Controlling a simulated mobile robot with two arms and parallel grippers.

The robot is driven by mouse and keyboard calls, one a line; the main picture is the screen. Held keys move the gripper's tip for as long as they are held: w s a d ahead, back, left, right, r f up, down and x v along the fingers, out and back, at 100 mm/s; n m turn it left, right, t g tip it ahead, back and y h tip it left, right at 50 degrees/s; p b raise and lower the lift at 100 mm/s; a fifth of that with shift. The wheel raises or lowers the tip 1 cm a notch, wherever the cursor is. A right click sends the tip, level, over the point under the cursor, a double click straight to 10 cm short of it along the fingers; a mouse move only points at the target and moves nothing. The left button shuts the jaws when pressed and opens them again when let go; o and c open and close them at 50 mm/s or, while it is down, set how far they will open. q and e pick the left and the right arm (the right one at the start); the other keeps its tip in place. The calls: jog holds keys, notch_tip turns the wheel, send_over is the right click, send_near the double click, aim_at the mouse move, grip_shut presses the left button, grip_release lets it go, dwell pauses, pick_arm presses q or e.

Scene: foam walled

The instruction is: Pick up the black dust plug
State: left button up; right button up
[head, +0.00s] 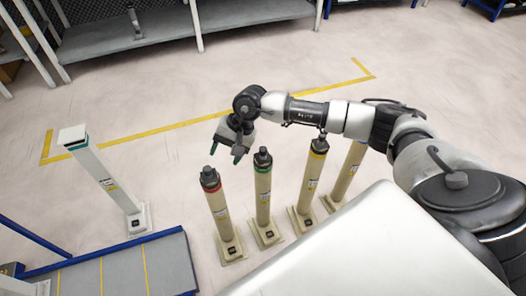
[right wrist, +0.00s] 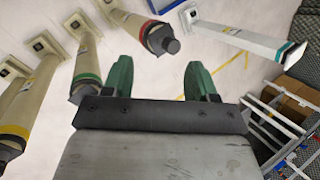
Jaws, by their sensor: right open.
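Dark caps that look like black plugs sit on the tops of the beige posts. One is on the red-banded post (head: 209,174), one on the green-banded post (head: 262,155) and one on the yellow-banded post (head: 320,143). I cannot tell which of them is the dust plug. The fourth post's top is hidden behind my right arm. My right gripper (head: 226,151) is open and empty, above and just behind the red- and green-banded posts. In the right wrist view its green fingers are apart, and the red-banded post's dark cap (right wrist: 170,45) shows beyond them, not between them.
A white post (head: 108,178) with a dark band stands at the left. A blue-edged grey platform (head: 120,271) lies at the front left. Grey shelving (head: 130,35) stands at the back. The floor between, marked with yellow tape (head: 190,122), is clear.

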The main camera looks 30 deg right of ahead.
aim_at(263, 149)
jog(key=d+h, duration=0.1)
jog(key=d, duration=0.3)
jog(key=d+n+h, duration=0.1)
jog(key=d+h, duration=0.1)
jog(key=d, duration=0.2)
jog(key=w+d+n+g+h, duration=0.1)
jog(key=d+h, duration=0.1)
jog(key=d, duration=0.2)
jog(key=shift+w+r, duration=0.1)
jog(key=shift+r, duration=0.3)
jog(key=f, duration=0.4)
jog(key=shift+d+f+b, duration=0.25)
jog(key=shift+d+b, duration=0.05)
notch_tip(263, 149, down, 5)
jog(key=shift+r+b, duration=0.1)
jog(key=shift+b, duration=0.25)
jog(key=shift+f, duration=0.6)
pick_arm(q)
jog(key=r, duration=0.2)
jog(key=w+r, duration=0.1)
jog(key=r, duration=0.1)
jog(key=shift+w+d+r, duration=0.1)
jog(key=shift+w+r, duration=0.05)
jog(key=shift+r, duration=0.1)
pick_arm(e)
jog(key=c, duration=1)
jog(key=shift+r, duration=0.1)
